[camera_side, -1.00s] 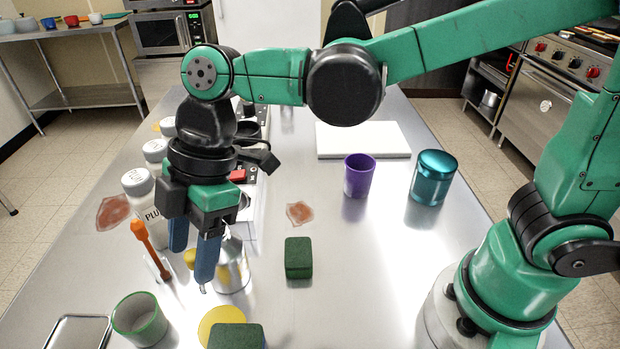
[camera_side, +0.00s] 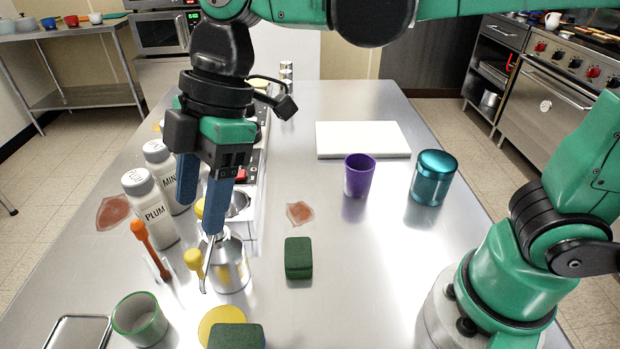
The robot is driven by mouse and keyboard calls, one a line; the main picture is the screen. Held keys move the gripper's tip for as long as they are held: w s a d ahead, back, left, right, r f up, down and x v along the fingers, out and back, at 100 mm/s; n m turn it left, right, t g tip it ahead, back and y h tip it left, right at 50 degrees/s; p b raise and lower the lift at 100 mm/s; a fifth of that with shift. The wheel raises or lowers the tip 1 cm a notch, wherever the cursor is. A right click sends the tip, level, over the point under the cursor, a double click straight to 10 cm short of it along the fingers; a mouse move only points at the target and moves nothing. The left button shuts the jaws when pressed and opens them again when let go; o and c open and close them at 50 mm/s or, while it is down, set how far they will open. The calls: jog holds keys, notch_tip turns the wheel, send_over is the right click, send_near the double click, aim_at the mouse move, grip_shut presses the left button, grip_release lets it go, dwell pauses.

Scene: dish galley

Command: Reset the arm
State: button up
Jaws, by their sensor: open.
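My gripper (camera_side: 201,217) points down with its two blue fingers apart and nothing between them. It is above the steel table, over the left part of the work area. The white bottle marked PLUM (camera_side: 152,214) stands to the left of the fingers.
A dark green block (camera_side: 298,258), a purple cup (camera_side: 359,176) and a teal canister (camera_side: 434,178) stand to the right. A white board (camera_side: 363,139) lies behind them. A green-rimmed cup (camera_side: 139,319) and an orange-topped tool (camera_side: 145,236) are front left. The table's right-centre is clear.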

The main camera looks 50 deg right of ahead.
jog(key=d+f+m+t+h, duration=0.2)
jog(key=d+m+t, duration=0.1)
jog(key=d+m, duration=0.5)
jog(key=d+f+m+t+h, duration=0.2)
jog(key=d+f+m+t, duration=0.1)
jog(key=d+m, duration=0.6)
jog(key=d+t, duration=0.1)
jog(key=d, duration=0.2)
jog(key=shift+s, duration=0.25)
